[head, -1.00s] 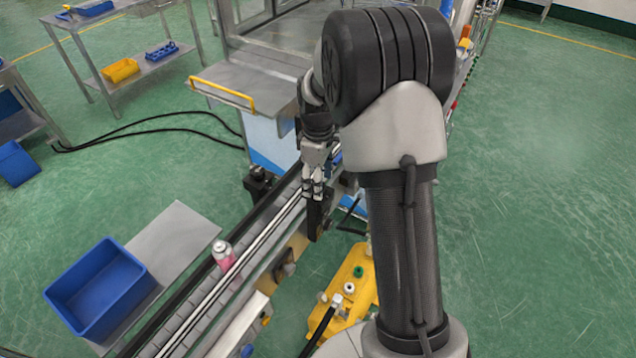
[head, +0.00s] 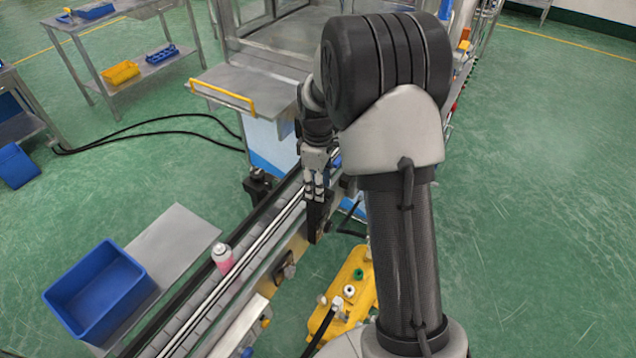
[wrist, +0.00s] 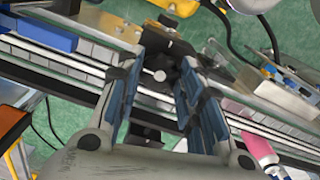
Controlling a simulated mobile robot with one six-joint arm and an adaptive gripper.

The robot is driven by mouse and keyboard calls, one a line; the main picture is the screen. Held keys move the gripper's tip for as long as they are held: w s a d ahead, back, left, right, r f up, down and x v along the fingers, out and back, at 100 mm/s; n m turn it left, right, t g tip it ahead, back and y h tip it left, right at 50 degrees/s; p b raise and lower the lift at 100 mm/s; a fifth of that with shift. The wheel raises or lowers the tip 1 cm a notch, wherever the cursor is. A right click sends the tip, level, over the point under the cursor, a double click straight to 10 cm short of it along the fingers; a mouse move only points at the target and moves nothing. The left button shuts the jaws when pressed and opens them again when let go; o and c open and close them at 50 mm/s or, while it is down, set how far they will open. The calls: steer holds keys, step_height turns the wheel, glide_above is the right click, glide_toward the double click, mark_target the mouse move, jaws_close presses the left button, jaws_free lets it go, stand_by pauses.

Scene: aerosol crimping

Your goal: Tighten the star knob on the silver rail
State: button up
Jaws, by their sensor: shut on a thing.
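My gripper (head: 315,192) is down at the far part of the conveyor, by the silver rail (head: 262,243). In the wrist view my gripper (wrist: 168,72) has a blue-padded finger on either side of a dark knob (wrist: 166,86) and is shut on it. A round silver centre shows on or beside the knob. The fingers and shadow hide much of its outline, so its star shape is not clear. The rail (wrist: 75,62) runs slantwise behind the fingers in the wrist view. In the head view my gripper hides the knob.
A pink can (head: 223,260) stands on the conveyor, nearer than my gripper; it also shows in the wrist view (wrist: 258,148). A blue bin (head: 98,290) is on the left. A yellow base (head: 350,285) with fittings stands right of the conveyor. A machine with a yellow-handled shelf (head: 235,85) is behind.

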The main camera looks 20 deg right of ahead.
steer(key=shift+c, duration=0.6)
steer(key=shift+m, duration=0.3)
steer(key=m+p, duration=0.1)
steer(key=m, duration=0.2)
steer(key=shift+m, duration=0.4)
steer(key=m+p, duration=0.1)
steer(key=m, duration=0.3)
steer(key=shift+m, duration=0.3)
steer(key=m, duration=0.4)
steer(key=shift+p, duration=0.35)
steer(key=shift+m, duration=2.5)
steer(key=o, duration=1.1)
